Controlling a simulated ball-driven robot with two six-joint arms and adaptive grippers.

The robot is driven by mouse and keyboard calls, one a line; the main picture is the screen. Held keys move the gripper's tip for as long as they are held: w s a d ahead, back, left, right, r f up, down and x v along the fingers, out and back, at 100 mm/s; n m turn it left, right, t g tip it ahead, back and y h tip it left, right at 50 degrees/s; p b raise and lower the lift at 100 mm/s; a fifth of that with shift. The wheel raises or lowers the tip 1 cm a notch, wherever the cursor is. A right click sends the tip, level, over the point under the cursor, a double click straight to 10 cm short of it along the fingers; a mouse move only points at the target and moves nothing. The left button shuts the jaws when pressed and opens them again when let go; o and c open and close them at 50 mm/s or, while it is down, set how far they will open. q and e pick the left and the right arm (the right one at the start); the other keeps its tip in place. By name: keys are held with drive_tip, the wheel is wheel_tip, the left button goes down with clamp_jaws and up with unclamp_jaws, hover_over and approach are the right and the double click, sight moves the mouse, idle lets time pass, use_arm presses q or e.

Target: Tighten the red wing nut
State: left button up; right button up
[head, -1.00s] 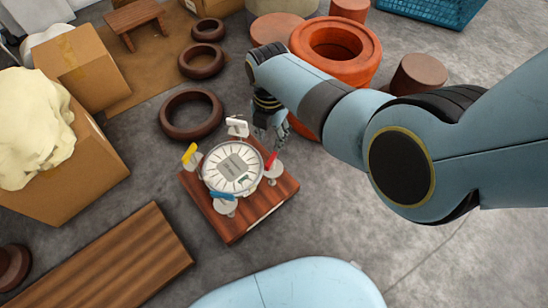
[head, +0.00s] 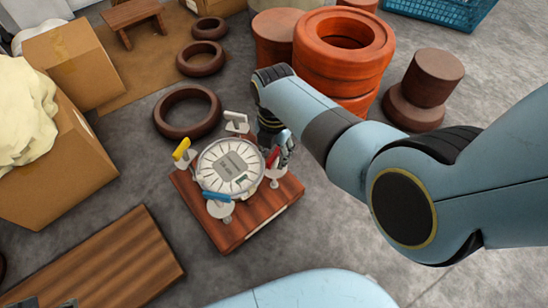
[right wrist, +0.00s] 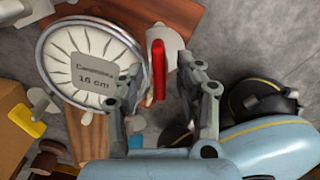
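The red wing nut (head: 272,157) sits upright at the right side of a round white drum head (head: 228,166) on a wooden block (head: 235,228). In the right wrist view the red wing nut (right wrist: 158,70) stands between the two fingers of my right gripper (right wrist: 158,64), with a visible gap on each side. My right gripper (head: 280,150) is open and close over the red wing nut, at its far right side in the head view. Whether it touches the nut cannot be told. My left gripper is not in view.
Around the drum head are a white wing nut (head: 236,117), a yellow one (head: 182,150) and a blue one (head: 216,196). A brown ring (head: 188,112) lies behind the block. Stacked orange rings (head: 343,45) stand at back right. A wooden plank (head: 110,265) lies front left.

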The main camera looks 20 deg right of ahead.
drive_tip(key=shift+f, duration=0.15)
clamp_jaws()
idle(0.4)
